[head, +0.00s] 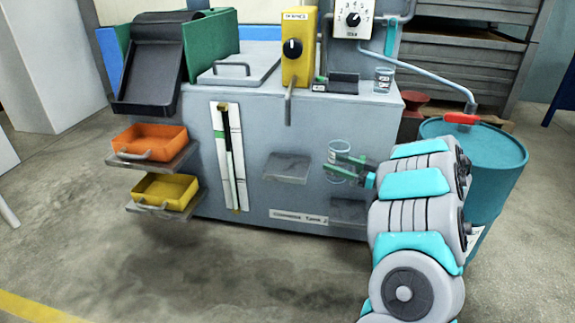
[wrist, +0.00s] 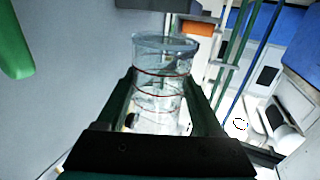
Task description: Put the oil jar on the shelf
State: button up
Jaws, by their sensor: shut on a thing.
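A clear glass jar (head: 339,151) is held in front of the grey machine's front face; it also shows in the wrist view (wrist: 163,65), with red lines around it. My gripper (head: 350,165) has green fingers and is shut on this jar, with one finger on each side. A small grey shelf (head: 287,167) sticks out of the machine's front, left of the jar, and its top is empty. A second grey shelf (head: 348,211) is lower, below the jar. A similar clear jar (head: 383,79) stands on the machine's top at the right. I cannot read either jar's label.
An orange bin (head: 150,140) and a yellow bin (head: 165,191) sit on shelves at the machine's left. A teal drum (head: 500,165) stands close to my arm at the right. A pipe with a red handle (head: 461,118) reaches over it. The floor in front is clear.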

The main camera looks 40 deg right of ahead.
jog(key=b+x, duration=0.1)
jog(key=x, duration=1.3)
jog(key=shift+w, duration=0.1)
jog(key=x, duration=0.3)
jog(key=shift+w+a+f+b, duration=0.15)
jog(key=shift+w+b, duration=0.1)
jog(key=shift+b, duration=0.15)
jog(key=shift+f, duration=0.7)
jog(key=o, duration=1.4)
jog(key=v, duration=1.2)
jog(key=shift+s+p, duration=0.1)
jog(key=shift+p, duration=0.3)
